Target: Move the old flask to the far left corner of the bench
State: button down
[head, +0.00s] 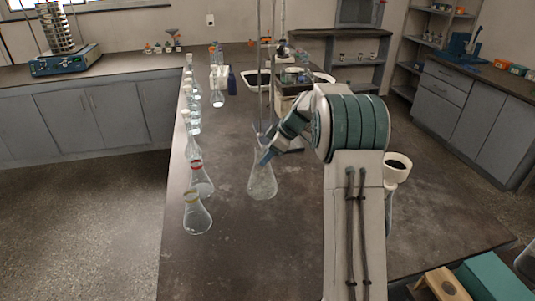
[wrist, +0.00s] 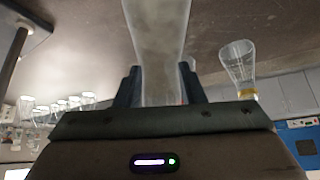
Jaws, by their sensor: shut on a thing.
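A cloudy, greyish conical flask, which looks like the old flask (head: 262,183), is upright over the middle of the bench (head: 225,262). My gripper (head: 264,155) is shut on its neck. In the wrist view the hazy flask (wrist: 158,35) sits between the two dark fingers (wrist: 160,90). I cannot tell whether its base touches the bench. Clear conical flasks, one with a yellow band (head: 197,215) and one with a red band (head: 201,183), stand to its left by the bench's left edge.
A row of several clear flasks and bottles (head: 192,115) lines the left edge toward the back. A thin metal stand rod (head: 259,70) rises behind the held flask. The front middle of the bench is clear.

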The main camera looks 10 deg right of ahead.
jog(key=shift+r, duration=0.1)
jog(key=shift+f, duration=0.2)
jog(key=c, duration=0.9)
grip_release()
jog(key=shift+r, duration=0.1)
